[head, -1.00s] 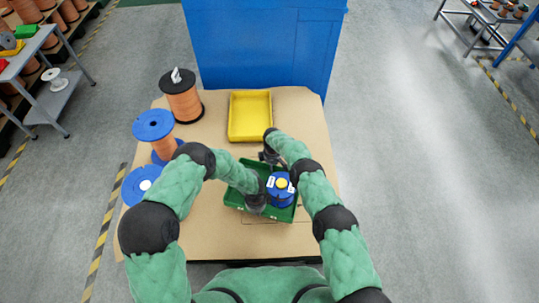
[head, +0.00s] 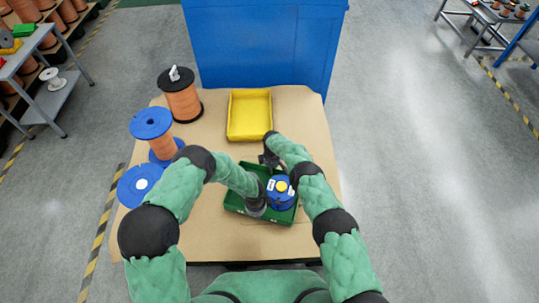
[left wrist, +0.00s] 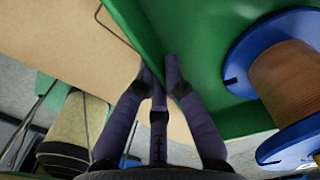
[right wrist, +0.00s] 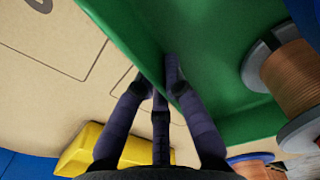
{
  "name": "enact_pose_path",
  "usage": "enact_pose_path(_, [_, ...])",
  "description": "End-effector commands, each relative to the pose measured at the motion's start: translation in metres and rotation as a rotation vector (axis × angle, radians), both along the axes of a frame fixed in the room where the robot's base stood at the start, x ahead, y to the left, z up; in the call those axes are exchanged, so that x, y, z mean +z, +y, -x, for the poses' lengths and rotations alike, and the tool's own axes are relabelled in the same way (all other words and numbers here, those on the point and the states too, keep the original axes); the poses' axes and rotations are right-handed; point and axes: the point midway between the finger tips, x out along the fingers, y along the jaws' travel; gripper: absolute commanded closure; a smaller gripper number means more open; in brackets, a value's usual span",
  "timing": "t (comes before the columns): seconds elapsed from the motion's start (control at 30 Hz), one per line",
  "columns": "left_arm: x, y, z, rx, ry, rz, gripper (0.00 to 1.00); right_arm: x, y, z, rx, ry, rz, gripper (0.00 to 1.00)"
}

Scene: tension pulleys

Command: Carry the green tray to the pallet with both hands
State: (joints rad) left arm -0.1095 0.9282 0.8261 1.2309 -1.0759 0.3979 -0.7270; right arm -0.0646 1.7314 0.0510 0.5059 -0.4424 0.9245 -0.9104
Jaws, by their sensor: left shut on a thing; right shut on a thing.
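The green tray (head: 284,220) is in front of me over the brown board, with a blue spool (head: 281,191) with a yellow centre inside it. My right gripper (head: 268,158) is at the tray's far edge. In the right wrist view its fingers (right wrist: 163,75) are shut on the tray's wall (right wrist: 205,35). My left gripper is mostly hidden by its own wrist at the near side in the head view. In the left wrist view its fingers (left wrist: 160,72) are shut on the tray's wall (left wrist: 150,40). I cannot tell how high the tray is above the board.
A yellow tray (head: 249,115) lies on the brown board (head: 295,112) beyond the green one. Several spools stand along the board's left side, including an orange one (head: 183,103) and a blue-flanged one (head: 152,123). A big blue container (head: 265,50) stands behind.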

Motion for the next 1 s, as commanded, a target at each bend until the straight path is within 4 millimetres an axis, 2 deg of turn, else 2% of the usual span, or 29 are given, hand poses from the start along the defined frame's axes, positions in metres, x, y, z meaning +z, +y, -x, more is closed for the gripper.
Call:
enact_pose_path(0.03, [0.0, -0.001, -0.008, 0.002, -0.015, 0.004, 1.0, -0.004, 0.001, 0.002, 0.001, 0.006, 0.0, 1.0])
enact_pose_path(0.13, [-0.003, -0.001, -0.008, 0.002, -0.015, 0.004, 1.0, -0.007, 0.001, 0.002, 0.001, 0.006, 0.0, 1.0])
enact_pose_path(0.17, [-0.003, -0.001, -0.006, 0.001, -0.011, 0.004, 0.83, -0.009, 0.002, 0.005, 0.002, 0.012, 0.0, 0.83])
enact_pose_path(0.2, [-0.003, -0.001, -0.006, 0.001, -0.01, 0.003, 0.72, -0.008, 0.002, 0.005, 0.002, 0.012, 0.0, 0.72])
enact_pose_path(0.23, [-0.002, -0.001, -0.006, 0.001, -0.01, 0.003, 0.65, -0.008, 0.002, 0.005, 0.002, 0.012, 0.0, 0.65])
enact_pose_path(0.67, [0.0, 0.0, -0.002, 0.0, -0.004, 0.001, 0.65, -0.006, 0.0, 0.001, 0.001, 0.003, 0.0, 0.65])
enact_pose_path(0.83, [0.022, 0.0, -0.002, 0.0, -0.006, 0.002, 0.65, -0.005, 0.0, 0.001, 0.0, 0.002, 0.0, 0.65])
enact_pose_path(1.0, [0.057, 0.0, -0.004, 0.001, -0.007, 0.001, 0.65, -0.005, 0.0, 0.0, 0.0, 0.001, 0.0, 0.65])
